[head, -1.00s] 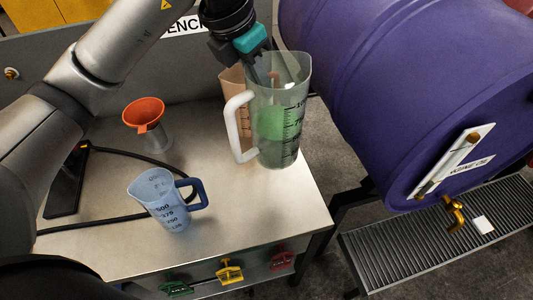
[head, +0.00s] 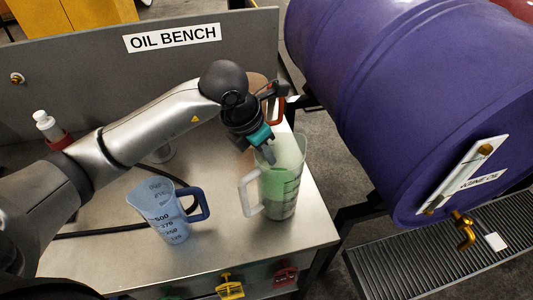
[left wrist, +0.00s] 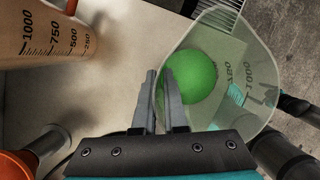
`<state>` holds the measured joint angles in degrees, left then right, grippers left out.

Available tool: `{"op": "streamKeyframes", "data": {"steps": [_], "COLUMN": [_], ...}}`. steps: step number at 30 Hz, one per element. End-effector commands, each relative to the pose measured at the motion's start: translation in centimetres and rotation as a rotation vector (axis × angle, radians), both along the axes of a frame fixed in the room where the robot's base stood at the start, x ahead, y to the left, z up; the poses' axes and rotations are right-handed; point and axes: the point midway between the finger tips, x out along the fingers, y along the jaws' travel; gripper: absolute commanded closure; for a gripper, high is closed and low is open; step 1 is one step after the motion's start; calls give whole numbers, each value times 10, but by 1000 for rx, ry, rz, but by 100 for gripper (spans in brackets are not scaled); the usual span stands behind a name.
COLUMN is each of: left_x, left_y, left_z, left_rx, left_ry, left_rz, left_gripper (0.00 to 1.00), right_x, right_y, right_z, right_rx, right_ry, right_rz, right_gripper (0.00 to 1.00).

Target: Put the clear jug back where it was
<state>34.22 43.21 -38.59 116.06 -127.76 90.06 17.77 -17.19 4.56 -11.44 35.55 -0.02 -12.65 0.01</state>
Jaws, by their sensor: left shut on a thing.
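The clear jug (head: 290,185) has a white handle and black marks, with something green inside. It is upright over the right part of the bench top (head: 225,240). I cannot tell whether its base touches the bench. My left gripper (head: 268,156) is shut on the jug's rim at the back left. In the left wrist view the fingers (left wrist: 166,85) straddle the jug wall, and the green patch (left wrist: 190,78) shows inside the jug (left wrist: 235,55). My right gripper is not in view.
A blue jug (head: 163,215) stands left of the clear jug. An amber jug (left wrist: 45,35) is behind, mostly hidden by my arm in the head view. An orange funnel (left wrist: 14,165) is near it. A purple drum (head: 400,100) lies beyond the bench's right edge.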

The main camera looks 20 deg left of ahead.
Motion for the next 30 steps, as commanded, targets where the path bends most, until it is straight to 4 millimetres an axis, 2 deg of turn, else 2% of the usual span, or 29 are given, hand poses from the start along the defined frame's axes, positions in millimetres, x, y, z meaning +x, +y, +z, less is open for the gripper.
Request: {"op": "streamKeyframes", "data": {"steps": [9,10,18,26,30], "left_x": [1,0,0,0,-3], "left_y": [-1,0,0,0,3], "left_z": [-1,-2,-2,-1,14], "left_rx": [-4,-1,-1,-1,-1], "left_ry": [-6,-2,-2,-2,-5], "left_rz": [0,0,0,0,2], "left_gripper": [100,87,60,60,60], "right_x": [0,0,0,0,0], "right_y": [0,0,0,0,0], "right_z": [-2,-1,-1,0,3], "right_rx": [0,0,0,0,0], "right_ry": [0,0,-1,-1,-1], "right_rz": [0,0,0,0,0], "right_gripper": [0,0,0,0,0]}}
